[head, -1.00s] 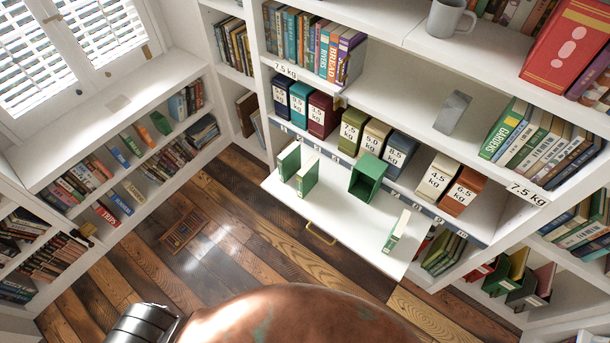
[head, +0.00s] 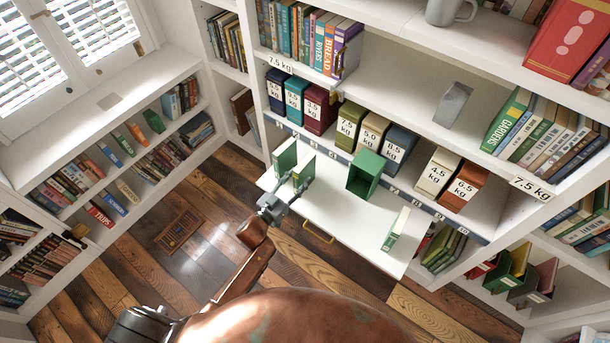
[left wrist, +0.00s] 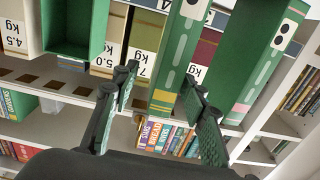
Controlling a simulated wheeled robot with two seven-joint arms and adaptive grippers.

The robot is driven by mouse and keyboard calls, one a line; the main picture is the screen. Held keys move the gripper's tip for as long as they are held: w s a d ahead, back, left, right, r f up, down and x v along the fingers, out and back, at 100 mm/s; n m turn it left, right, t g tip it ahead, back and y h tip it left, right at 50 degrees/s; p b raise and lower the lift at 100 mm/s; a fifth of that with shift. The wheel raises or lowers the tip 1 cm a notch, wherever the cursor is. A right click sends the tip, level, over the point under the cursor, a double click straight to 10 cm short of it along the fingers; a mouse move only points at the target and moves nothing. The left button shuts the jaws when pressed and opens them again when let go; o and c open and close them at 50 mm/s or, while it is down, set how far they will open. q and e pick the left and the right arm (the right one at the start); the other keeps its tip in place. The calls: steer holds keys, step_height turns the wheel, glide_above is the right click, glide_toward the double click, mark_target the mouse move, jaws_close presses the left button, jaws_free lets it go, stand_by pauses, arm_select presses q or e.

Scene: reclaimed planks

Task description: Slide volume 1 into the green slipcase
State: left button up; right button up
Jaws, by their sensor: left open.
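The open green slipcase (head: 364,176) stands on the white pull-out shelf; its wall also shows in the left wrist view (left wrist: 76,47). Two green-and-white volumes stand left of it: a nearer one (head: 303,171) and a farther one (head: 285,157). A third green-and-white volume (head: 396,230) stands at the shelf's right front. My left gripper (head: 287,190) is open and empty just in front of the nearer volume. In the left wrist view that volume (left wrist: 172,62) appears between the fingertips, and the farther one (left wrist: 270,50) is to the right. I cannot tell which is volume 1.
Weight-labelled boxes (head: 436,173) line the shelf behind. A grey block (head: 453,104) and a mug (head: 449,11) stand on shelves above. The pull-out shelf (head: 345,225) is bare between the slipcase and its front edge, where a brass handle (head: 318,234) hangs.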

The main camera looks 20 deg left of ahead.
mark_target(304, 169)
arm_select(q)
steer(key=x, duration=0.3)
steer(key=b+x, duration=0.1)
steer(key=x, duration=0.1)
steer(key=shift+w+a+f, duration=0.1)
steer(key=shift+w+a, duration=0.15)
steer(key=shift+a, duration=0.05)
jaws_close()
